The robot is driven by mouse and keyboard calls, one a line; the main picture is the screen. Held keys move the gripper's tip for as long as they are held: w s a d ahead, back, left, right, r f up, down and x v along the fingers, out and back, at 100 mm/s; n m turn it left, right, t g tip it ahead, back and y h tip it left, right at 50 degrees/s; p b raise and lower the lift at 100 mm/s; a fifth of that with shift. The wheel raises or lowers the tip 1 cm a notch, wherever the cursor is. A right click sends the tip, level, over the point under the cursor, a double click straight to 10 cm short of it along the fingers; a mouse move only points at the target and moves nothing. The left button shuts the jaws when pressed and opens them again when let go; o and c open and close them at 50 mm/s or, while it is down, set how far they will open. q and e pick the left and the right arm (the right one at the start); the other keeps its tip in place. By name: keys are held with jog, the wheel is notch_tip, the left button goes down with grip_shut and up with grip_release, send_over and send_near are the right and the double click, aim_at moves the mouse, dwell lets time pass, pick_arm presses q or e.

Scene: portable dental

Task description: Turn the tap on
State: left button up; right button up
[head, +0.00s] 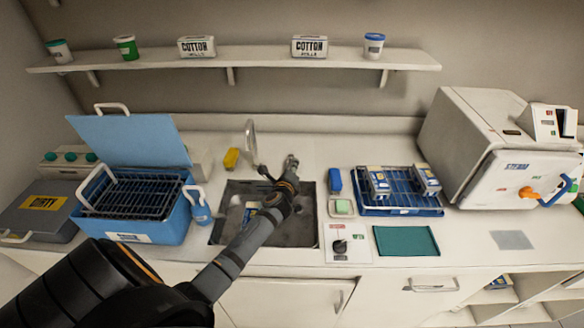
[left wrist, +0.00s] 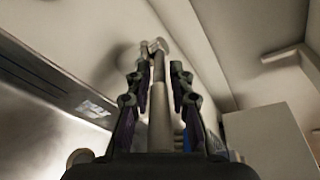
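The metal tap (head: 250,135) stands at the back edge of the sink (head: 222,232), its curved spout upright. My left arm reaches across the sink, and my left gripper (head: 278,168) is near the sink's back rim, just right of the spout. In the left wrist view, my left gripper (left wrist: 158,75) has its two dark fingers apart. A pale upright rod with a rounded top (left wrist: 159,118) shows between them, probably part of the tap. I cannot tell whether the fingers touch it. My arm hides part of the sink. My right gripper is out of view.
A blue open box (head: 150,232) with a rack stands left of the sink. Right of the sink are a knob panel (head: 348,250), a blue tray (head: 400,210), a green mat (head: 406,240) and a white steriliser (head: 470,130).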

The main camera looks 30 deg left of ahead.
pick_arm(q)
grip_shut()
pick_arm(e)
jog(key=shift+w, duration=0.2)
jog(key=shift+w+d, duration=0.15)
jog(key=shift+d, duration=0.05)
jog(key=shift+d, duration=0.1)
